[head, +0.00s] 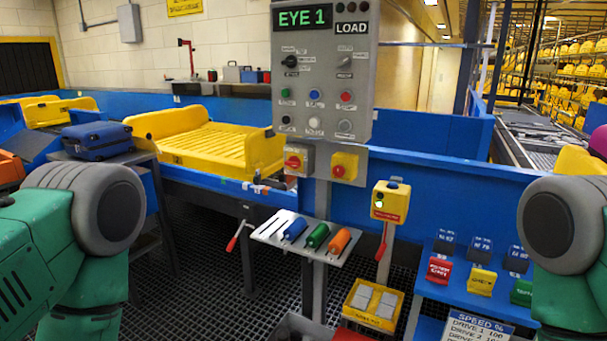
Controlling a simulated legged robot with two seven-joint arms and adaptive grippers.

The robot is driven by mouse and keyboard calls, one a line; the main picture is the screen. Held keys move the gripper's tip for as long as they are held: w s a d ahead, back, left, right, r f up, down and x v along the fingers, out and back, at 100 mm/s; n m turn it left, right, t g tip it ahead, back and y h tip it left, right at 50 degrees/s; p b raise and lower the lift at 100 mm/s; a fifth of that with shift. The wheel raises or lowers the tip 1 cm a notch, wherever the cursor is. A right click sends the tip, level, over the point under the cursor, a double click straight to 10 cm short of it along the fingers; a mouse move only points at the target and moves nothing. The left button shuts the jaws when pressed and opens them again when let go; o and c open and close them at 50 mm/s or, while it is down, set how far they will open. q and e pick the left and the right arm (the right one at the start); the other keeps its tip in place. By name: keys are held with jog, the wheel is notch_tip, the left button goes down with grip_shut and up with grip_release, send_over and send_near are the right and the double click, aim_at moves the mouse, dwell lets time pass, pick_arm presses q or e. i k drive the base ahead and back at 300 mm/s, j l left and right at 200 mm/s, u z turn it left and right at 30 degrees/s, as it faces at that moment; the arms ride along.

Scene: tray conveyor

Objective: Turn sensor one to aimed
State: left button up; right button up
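A grey control panel (325,75) stands upright in the middle of the head view. Its display (302,17) reads "EYE 1" in green, beside a "LOAD" plate (351,29). A black rotary knob (291,62) sits at its upper left and a grey selector (345,62) at its upper right. Their small labels are too small to read. No part labelled sensor one or aimed can be made out. My green and grey arms show at the left and right edges. Neither gripper is in view.
Coloured buttons (315,94) line the panel's lower half. A yellow tray (215,148) rests on the blue conveyor. A red lever (382,240) hangs under a yellow box (390,201).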

aim_at(257, 178)
jog(key=i+j+z, duration=0.1)
jog(key=z, duration=2)
jog(key=j, duration=0.5)
jog(key=k+j+z, duration=0.1)
jog(key=j, duration=0.35)
jog(key=k+j, duration=0.15)
jog(key=j, duration=0.3)
jog(key=j+z, duration=0.15)
jog(key=j, duration=0.35)
jog(key=k+j, duration=0.15)
jog(key=j, duration=0.3)
jog(key=k+j+z, duration=0.1)
jog(key=j, duration=0.35)
